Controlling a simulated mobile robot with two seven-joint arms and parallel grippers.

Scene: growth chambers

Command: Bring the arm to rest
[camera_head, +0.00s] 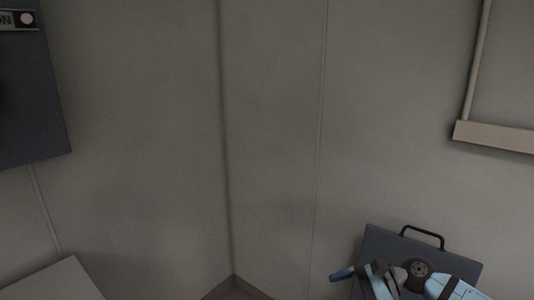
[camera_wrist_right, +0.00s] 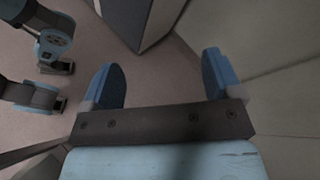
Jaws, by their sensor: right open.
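My right gripper (camera_wrist_right: 163,70) is open in the right wrist view. Its two blue fingers stand wide apart, with nothing between them but the floor and wall beyond. In the head view part of my right arm, with blue and dark grey pieces, shows at the bottom right. It is in front of a dark grey panel with a black handle (camera_head: 422,236). My left gripper does not show in the head view.
A dark cabinet (camera_head: 30,90) hangs at the left of the head view. A pale surface (camera_head: 52,283) lies below it. A pale ledge (camera_head: 495,136) juts from the right wall. A grey box (camera_wrist_right: 137,20) stands beyond the gripper in the wrist view. Bare walls meet mid-view.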

